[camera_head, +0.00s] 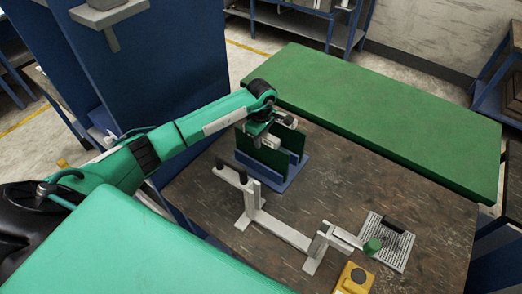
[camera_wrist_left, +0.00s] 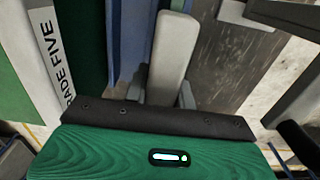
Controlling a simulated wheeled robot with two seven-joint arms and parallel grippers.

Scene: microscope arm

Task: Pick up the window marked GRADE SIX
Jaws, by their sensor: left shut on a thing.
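Dark green window panels (camera_head: 261,150) stand upright in a blue rack (camera_head: 290,172) on the brown bench. My left gripper (camera_head: 277,132) is over the top of the rack and is shut on a panel's upper edge. In the left wrist view a grey finger (camera_wrist_left: 172,60) points down beside blue rack parts. I see no label reading GRADE SIX, and the marking on the gripped panel cannot be made out. My right gripper is not in view.
A pale grey stand (camera_head: 262,218) with dark-capped posts is close in front of the rack. A perforated plate (camera_head: 394,242) with a black block, a green knob (camera_head: 372,246) and a yellow box (camera_head: 353,279) are at right. A green-topped table (camera_head: 375,95) lies behind the bench.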

